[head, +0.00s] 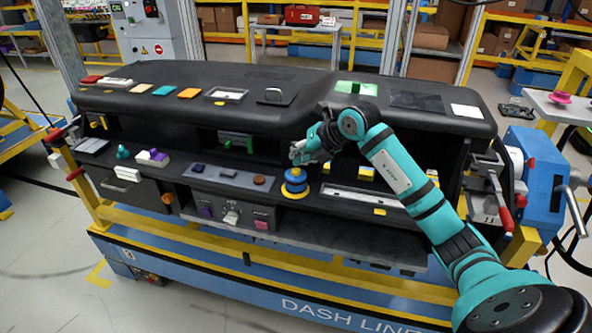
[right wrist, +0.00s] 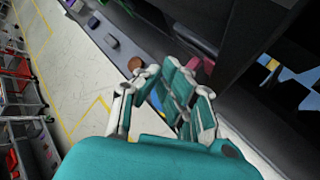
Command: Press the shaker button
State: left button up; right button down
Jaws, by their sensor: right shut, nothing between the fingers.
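I see no label to confirm that. My right gripper (head: 298,156) is shut and empty, just above the knob's top. A small gap seems to show between them; I cannot tell for sure if they touch. In the right wrist view the fingers (right wrist: 170,92) hide most of the blue knob (right wrist: 157,100). My left gripper is in neither view.
A brown round disc (head: 259,180) and dark blocks sit left of the knob on the same shelf. A long light panel (head: 370,198) lies to its right. The black dashboard top (head: 300,105) overhangs the shelf. A grey control box with a lever (head: 231,217) is below.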

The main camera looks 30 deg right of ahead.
aim_at(298, 169)
jog(key=shift+f, duration=0.1)
jog(key=shift+f+b, duration=0.35)
jog(key=shift+f+b, duration=0.35)
jog(key=shift+f, duration=0.05)
dwell(0.6)
jog(key=shift+r, duration=0.1)
jog(key=shift+r+p, duration=0.55)
jog(key=shift+r, duration=0.2)
notch_tip(298, 169, up, 5)
jog(key=p, duration=0.3)
dwell(0.3)
dwell(0.7)
